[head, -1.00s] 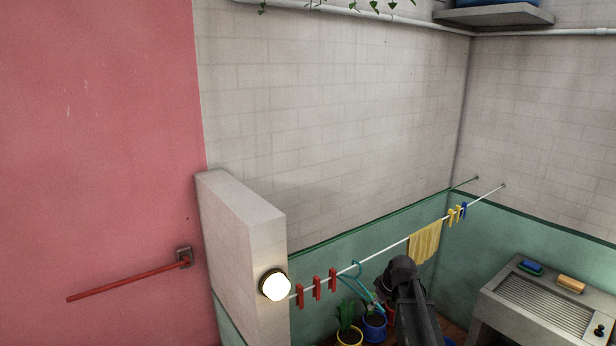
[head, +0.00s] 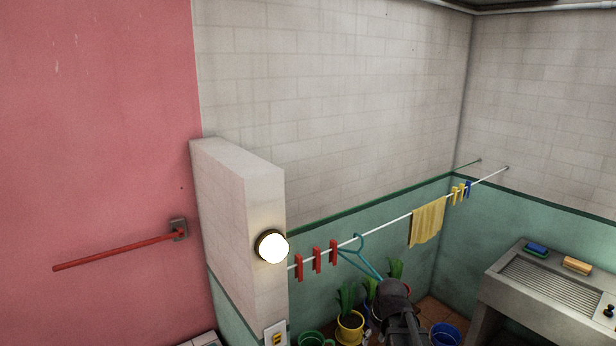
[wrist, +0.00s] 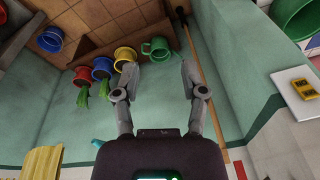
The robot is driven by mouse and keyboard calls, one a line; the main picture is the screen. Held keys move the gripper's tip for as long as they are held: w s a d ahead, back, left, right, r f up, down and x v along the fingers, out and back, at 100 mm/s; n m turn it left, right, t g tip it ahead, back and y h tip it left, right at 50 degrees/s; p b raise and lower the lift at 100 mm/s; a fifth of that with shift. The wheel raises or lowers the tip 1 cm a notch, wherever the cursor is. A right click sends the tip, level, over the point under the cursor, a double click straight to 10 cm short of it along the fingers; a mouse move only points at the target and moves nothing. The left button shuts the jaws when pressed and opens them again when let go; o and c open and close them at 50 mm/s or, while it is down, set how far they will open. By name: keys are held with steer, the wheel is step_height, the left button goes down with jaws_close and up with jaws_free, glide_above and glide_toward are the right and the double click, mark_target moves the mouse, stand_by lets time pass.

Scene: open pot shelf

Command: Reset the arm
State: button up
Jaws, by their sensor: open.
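My gripper (wrist: 172,62) is open and empty in the wrist view, its two fingers spread apart with the green wall behind them. The wrist view looks tilted, with the floor at the top. In the head view part of my dark arm shows at the bottom, right of centre, and the fingers cannot be made out there. No object touches the fingers.
A clothesline (head: 393,225) holds red pegs (head: 316,260), a teal hanger (head: 358,262) and a yellow cloth (head: 427,222). Potted plants (head: 350,327) stand below, near a blue bucket (head: 445,335). A sink (head: 498,285) is at right, a lamp (head: 272,248) on the pillar.

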steer(key=s+a+f+m+g+h+b, duration=0.1)
steer(key=s+f+m+b, duration=0.2)
steer(key=s+f+b, duration=0.5)
steer(key=shift+s+f+g, duration=0.3)
steer(key=shift+s+f, duration=0.55)
steer(key=shift+s, duration=0.5)
